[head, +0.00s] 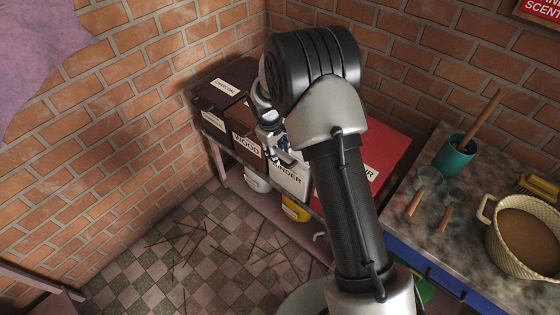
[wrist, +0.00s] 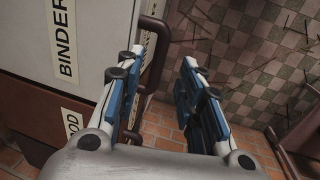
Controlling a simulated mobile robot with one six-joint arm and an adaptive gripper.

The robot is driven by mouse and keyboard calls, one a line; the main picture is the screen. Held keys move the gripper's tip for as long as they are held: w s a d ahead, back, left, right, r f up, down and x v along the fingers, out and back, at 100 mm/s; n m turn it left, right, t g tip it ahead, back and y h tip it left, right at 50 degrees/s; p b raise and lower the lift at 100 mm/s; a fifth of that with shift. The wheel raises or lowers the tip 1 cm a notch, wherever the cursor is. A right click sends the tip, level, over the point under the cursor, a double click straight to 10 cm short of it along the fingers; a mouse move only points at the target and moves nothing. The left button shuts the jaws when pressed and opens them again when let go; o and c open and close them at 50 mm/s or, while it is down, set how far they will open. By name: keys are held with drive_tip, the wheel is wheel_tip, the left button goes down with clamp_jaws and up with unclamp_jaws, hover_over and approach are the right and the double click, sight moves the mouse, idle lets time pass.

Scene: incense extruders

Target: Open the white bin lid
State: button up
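The white bin (head: 287,184), whose visible label letters read "INDER", stands in a row of bins against the brick wall. In the wrist view the white bin (wrist: 100,12) fills the upper left, with its "BINDER" label sideways. I see no gap that shows its lid raised. A dark brown curved handle (wrist: 157,52) sticks out by its edge. My gripper (wrist: 165,68) is open, with one blue-and-white finger on each side of the handle. I cannot tell whether either finger touches it. In the head view my gripper (head: 283,155) is at the white bin, partly hidden by my arm.
Brown bins (head: 220,92) stand to the left and a red bin (head: 392,140) to the right. A worktop at right holds a teal cup (head: 454,157) and a woven basket (head: 518,262). The checkered floor (head: 190,230) in front has scattered thin sticks.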

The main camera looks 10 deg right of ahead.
sight(281, 161)
drive_tip(key=f, duration=0.3)
drive_tip(key=f+b, duration=0.1)
drive_tip(key=f, duration=0.1)
drive_tip(key=shift+w+d, duration=0.3)
drive_tip(key=shift+d, duration=0.1)
drive_tip(key=shift+c, duration=0.6)
clamp_jaws()
